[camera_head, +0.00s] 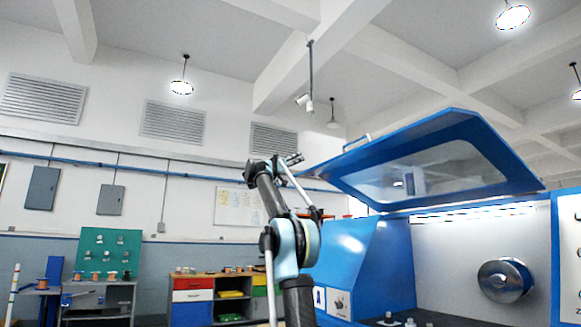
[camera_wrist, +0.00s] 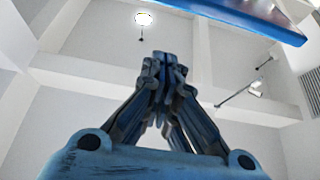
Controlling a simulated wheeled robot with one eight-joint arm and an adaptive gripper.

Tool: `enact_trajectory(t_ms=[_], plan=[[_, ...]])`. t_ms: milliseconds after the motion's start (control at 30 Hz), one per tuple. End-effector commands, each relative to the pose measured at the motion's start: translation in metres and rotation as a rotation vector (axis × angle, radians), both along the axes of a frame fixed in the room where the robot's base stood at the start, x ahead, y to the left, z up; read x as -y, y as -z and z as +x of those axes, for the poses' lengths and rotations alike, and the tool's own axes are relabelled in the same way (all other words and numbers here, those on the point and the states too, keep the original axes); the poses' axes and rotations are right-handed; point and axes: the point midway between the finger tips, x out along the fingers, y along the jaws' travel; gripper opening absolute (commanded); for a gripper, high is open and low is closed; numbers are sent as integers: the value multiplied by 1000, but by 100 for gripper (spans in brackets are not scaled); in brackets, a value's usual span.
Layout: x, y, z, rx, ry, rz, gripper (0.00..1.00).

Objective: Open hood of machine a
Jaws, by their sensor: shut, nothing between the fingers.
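The machine's blue hood (camera_head: 420,165) with a clear window is raised, tilted up over the blue machine body (camera_head: 350,262) at the right of the head view. A light handle (camera_head: 356,141) sits at its front edge. My gripper (camera_head: 292,160) is raised just left of the hood's lower-left edge, apart from the handle as far as I can tell. In the wrist view my gripper (camera_wrist: 160,62) has its fingers together, empty, pointing up toward the ceiling. A blue edge of the hood (camera_wrist: 250,15) shows at the top right there. No machine label is readable.
Inside the machine is a round metal chuck (camera_head: 504,280) and a lit strip under the hood. A workbench with coloured drawers (camera_head: 193,290) and a green tool board (camera_head: 108,252) stand at the left by the wall. The air left of my arm is clear.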

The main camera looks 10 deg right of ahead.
Motion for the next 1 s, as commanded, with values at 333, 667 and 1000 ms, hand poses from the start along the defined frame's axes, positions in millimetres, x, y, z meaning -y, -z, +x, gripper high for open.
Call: enact_trajectory(t_ms=[333, 667, 1000], plan=[[16, 5, 4, 0, 0, 0, 0], [20, 27, 5, 0, 0, 0, 0], [20, 32, 5, 0, -1, 0, 0]])
